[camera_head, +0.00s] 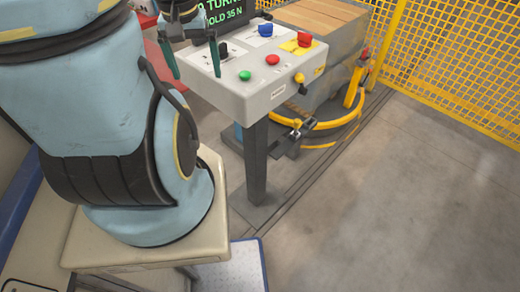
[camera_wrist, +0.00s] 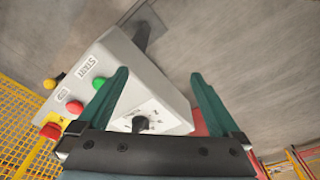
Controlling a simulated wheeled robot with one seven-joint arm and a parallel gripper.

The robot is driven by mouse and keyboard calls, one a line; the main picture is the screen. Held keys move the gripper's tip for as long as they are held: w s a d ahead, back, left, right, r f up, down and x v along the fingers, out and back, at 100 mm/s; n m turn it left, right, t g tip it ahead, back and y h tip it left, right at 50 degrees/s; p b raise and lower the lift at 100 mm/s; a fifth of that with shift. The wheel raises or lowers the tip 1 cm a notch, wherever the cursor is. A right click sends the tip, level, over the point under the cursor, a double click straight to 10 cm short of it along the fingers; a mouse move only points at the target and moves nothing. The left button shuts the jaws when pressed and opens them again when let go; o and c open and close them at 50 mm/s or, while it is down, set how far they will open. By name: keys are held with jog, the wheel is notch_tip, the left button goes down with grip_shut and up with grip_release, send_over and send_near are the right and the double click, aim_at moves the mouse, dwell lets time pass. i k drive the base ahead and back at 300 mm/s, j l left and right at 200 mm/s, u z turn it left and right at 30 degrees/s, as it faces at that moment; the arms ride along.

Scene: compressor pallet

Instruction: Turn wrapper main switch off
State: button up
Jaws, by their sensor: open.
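The grey control box (camera_head: 225,92) stands on a post, with a black rotary knob (camera_head: 223,50) on a white marked plate at its left end. The knob also shows in the wrist view (camera_wrist: 139,123), near the base of the left finger. A red knob (camera_head: 304,40) sits on a yellow plate at the right end. The labels are too small to tell which is the main switch. My gripper (camera_head: 191,62) is open and empty over the left end of the box. In the wrist view its green fingers (camera_wrist: 160,76) are apart, with nothing between their tips.
The box also carries a green button (camera_head: 245,76), a red button (camera_head: 272,59), a blue knob (camera_head: 265,30) and a yellow side knob (camera_head: 299,78). A lit display (camera_head: 224,10) stands behind. A yellow fence (camera_head: 450,60) is at right.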

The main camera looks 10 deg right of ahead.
aim_at(304, 40)
jog(key=u, duration=0.25)
jog(key=l+u, duration=0.35)
jog(key=k+l+u, duration=0.1)
jog(key=l+u, duration=0.3)
jog(key=l, duration=0.15)
jog(key=k+l, duration=0.1)
jog(key=l, duration=0.3)
jog(key=k+l+u, duration=0.15)
jog(key=l, duration=0.2)
jog(key=k+l, duration=0.1)
jog(key=l, duration=0.25)
jog(key=k+l+u, duration=0.15)
jog(key=l, duration=0.25)
jog(key=k+l, duration=0.15)
jog(key=l, duration=0.2)
jog(key=k+l+u, duration=0.15)
jog(key=l, duration=0.2)
jog(key=u, duration=0.7)
